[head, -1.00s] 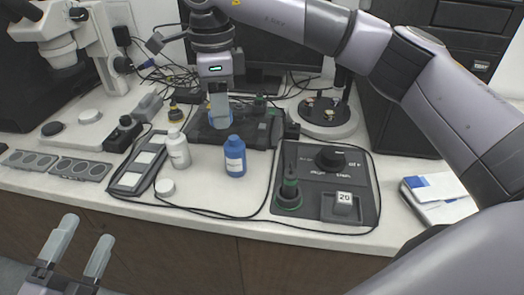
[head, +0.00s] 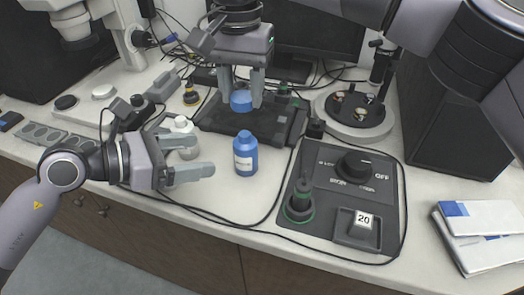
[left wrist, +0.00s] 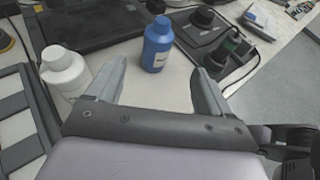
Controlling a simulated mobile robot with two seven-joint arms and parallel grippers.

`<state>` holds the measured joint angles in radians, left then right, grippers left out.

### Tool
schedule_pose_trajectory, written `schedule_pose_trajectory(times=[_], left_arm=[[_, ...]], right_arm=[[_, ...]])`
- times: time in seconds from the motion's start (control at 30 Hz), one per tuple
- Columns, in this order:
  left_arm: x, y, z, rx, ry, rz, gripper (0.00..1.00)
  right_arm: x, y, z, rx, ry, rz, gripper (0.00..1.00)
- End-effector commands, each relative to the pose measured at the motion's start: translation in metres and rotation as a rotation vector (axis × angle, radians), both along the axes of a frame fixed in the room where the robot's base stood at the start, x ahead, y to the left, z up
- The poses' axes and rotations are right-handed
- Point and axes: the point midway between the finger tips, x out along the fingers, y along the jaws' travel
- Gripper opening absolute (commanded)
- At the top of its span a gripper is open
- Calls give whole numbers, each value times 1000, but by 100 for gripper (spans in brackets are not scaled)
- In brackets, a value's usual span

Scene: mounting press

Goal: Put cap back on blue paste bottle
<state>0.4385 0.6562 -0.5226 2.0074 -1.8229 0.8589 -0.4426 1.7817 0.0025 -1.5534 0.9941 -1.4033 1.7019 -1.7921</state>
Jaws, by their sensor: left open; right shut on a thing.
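The blue paste bottle (head: 245,155) stands upright on the white bench, with a white label on its side. In the left wrist view the bottle (left wrist: 157,46) is ahead of my open fingers, roughly midway between them and beyond their tips. My left gripper (head: 200,156) is open and empty, pointing at the bottle from the left and not touching it. My right gripper (head: 241,90) is shut on the blue cap (head: 241,101), held in the air above and behind the bottle.
A white bottle (head: 182,130) stands just behind my left fingers; it also shows in the left wrist view (left wrist: 64,72). A control box (head: 345,196) with a green-ringed tool lies to the right. A black device (head: 222,118) is behind the bottle. Cables cross the bench.

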Motion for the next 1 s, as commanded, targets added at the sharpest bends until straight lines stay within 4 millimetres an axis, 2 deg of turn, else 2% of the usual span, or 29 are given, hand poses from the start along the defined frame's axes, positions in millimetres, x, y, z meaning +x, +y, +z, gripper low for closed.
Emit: schedule_pose_trajectory(times=[0.4, 0.57, 1.0], left_arm=[[2, 2, 0, 26, -16, 0, 81], [5, -4, -3, 22, -15, 0, 81], [36, -66, -31, 20, -12, 0, 81]], right_arm=[[0, 2, 0, 0, 0, 27, 16], [0, 2, 0, 0, 0, 26, 16], [0, 2, 0, 0, 0, 26, 16]])
